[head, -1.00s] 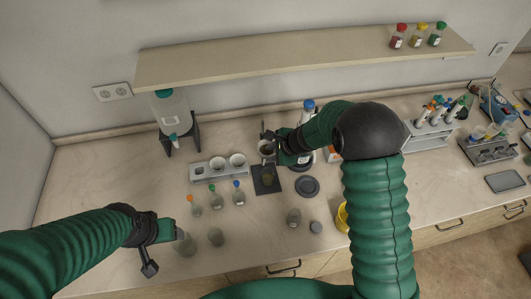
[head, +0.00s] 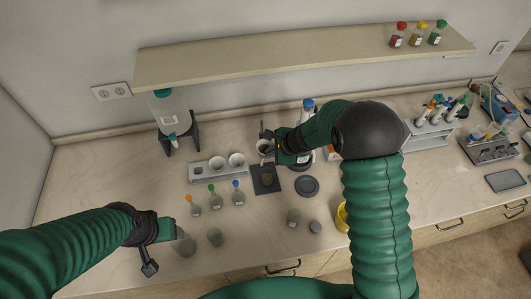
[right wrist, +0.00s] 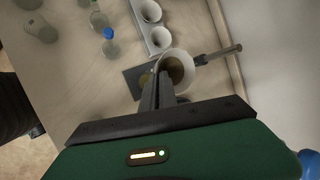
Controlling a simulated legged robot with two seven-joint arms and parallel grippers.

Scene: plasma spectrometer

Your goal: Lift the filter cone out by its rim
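The filter cone (head: 265,146) is a pale cone with an open top, above a dark square plate (head: 266,187) with a small flask (head: 267,177). In the right wrist view the filter cone (right wrist: 177,69) shows its wide rim and dark inside, seated in a holder with a grey rod (right wrist: 218,54). My right gripper (head: 275,146) is at the cone's rim. In the right wrist view its fingers (right wrist: 157,88) are close together at the near rim and look shut on it. My left gripper (head: 160,250) hangs empty at the front left; its finger gap is unclear.
A grey rack (head: 218,167) with two more white cones stands left of the filter cone. Small flasks with coloured caps (head: 213,200) stand in front of it. A dark round disc (head: 307,186) lies to the right. A shelf (head: 300,55) overhangs the back. The left bench is fairly clear.

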